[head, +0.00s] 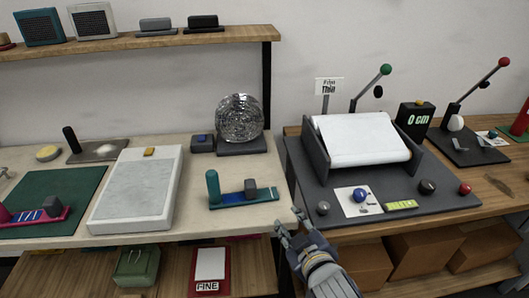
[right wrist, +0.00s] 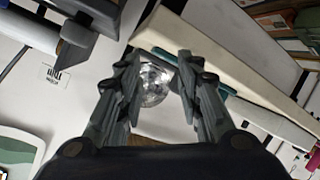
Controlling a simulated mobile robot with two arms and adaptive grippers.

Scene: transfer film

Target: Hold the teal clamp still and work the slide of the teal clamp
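The teal clamp (head: 232,201) lies on the pale left table near its front edge. It has an upright teal post (head: 213,186) at its left end, a blue strip along its base and a dark grey block (head: 250,188), seemingly its slide, toward the right. My right gripper (head: 297,218) is below and right of the clamp in the head view, by the gap between the two tables, apart from it. Its fingers are spread and empty, as the right wrist view (right wrist: 155,58) also shows. A teal part shows there behind the fingers. My left gripper is out of view.
A white slab (head: 137,190) lies left of the clamp. A pink clamp (head: 40,213) rests on a green mat (head: 83,190). A shiny ball (head: 240,118) stands behind. A dark roller stand (head: 300,165) fills the right table. The tabletop right around the teal clamp is clear.

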